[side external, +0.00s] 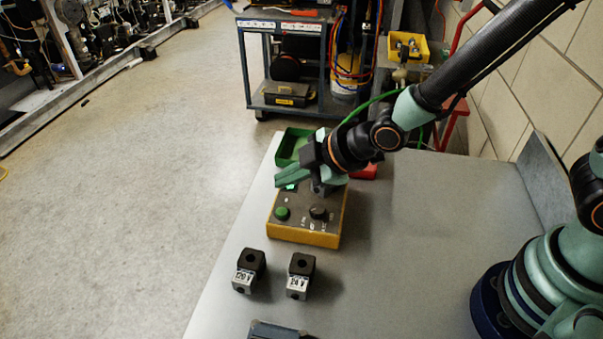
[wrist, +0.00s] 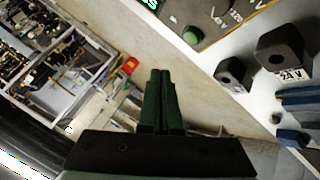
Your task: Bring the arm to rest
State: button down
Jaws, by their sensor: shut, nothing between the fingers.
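My gripper (side external: 284,178) is shut and empty in the side external view. It hangs over the far left part of a yellow-edged control box (side external: 303,235) on the bench, and my wrist hides part of the box's top. In the wrist view my gripper's green fingers (wrist: 160,90) are together with nothing between them. The arm reaches in from the upper right of the side view, bent and raised above the bench.
Two black coils, marked 120 V (side external: 249,272) and 24 V (side external: 300,277), stand on the grey bench (side external: 400,250) in front of the box. A green bin (side external: 292,145) and a red item (side external: 364,172) lie behind it. A blue-grey block (side external: 276,331) is at the front. The bench's right-middle is clear.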

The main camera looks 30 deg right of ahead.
jog(key=s+d+r+m+h, duration=0.1)
jog(key=s+d+r+m, duration=0.2)
jog(key=d, duration=0.4)
jog(key=s+d+r+m+g+h, duration=0.1)
jog(key=s+d+r+m+h, duration=0.1)
jog(key=d+r+m, duration=0.4)
jog(key=s+d+r+m+g+h, duration=0.1)
jog(key=s+d+r+m, duration=0.3)
jog(key=d, duration=0.5)
jog(key=shift+s+d+r+m+h, duration=0.35)
jog(key=shift+s+m, duration=0.15)
jog(key=shift+m, duration=0.3)
